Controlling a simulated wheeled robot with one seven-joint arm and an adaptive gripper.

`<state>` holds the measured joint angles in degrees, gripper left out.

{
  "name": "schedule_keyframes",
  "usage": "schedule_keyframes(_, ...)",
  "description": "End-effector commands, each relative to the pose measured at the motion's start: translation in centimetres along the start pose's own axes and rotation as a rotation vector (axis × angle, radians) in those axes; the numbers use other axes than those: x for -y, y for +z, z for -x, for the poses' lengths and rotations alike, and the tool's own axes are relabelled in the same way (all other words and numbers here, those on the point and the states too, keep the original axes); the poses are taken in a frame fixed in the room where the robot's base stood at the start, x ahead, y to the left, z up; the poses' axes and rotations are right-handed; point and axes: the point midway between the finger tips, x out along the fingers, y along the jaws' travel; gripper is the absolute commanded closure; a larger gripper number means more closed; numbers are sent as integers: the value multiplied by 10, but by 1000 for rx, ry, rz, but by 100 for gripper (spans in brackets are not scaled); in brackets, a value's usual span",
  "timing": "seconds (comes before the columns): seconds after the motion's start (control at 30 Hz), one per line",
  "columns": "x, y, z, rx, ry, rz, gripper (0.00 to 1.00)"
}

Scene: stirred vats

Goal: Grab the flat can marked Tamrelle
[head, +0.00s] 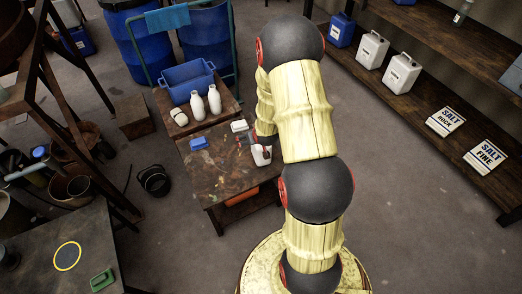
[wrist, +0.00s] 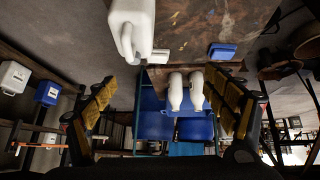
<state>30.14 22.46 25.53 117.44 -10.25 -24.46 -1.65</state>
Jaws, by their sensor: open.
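No Tamrelle marking is readable in either view, so I cannot tell which container carries it. On the low stained table (head: 225,180) stand a white handled can (head: 260,155), a small white container (head: 238,126) and a small blue container (head: 199,143). In the wrist view the white handled can (wrist: 130,25) is large at the top, with the small white container (wrist: 160,56) below it and the blue container (wrist: 222,51) to the right. My gripper (wrist: 160,80) is open, its fingers wide apart with nothing gripped. In the head view my arm mostly hides it beside the white can.
Blue drums (head: 135,45) stand farther back. Floor is clear between table and shelves.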

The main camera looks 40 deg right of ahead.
Motion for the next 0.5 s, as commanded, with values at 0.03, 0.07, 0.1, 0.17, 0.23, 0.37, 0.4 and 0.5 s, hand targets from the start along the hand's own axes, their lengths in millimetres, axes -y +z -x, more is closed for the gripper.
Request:
schedule_keyframes(0.03, -10, 30, -26, 6, 4, -19, 14)
schedule_keyframes(0.07, -15, 42, -38, -1, 5, -28, 14)
schedule_keyframes(0.1, -21, 60, -54, -7, 8, -41, 14)
schedule_keyframes(0.17, -30, 86, -74, -20, 11, -61, 14)
schedule_keyframes(0.23, -37, 115, -95, -45, 13, -83, 14)
schedule_keyframes(0.37, -46, 125, -119, -199, 19, -101, 14)
schedule_keyframes(0.4, -47, 118, -120, -253, 20, -100, 14)
schedule_keyframes(0.5, -49, 104, -119, -362, 22, -99, 14)
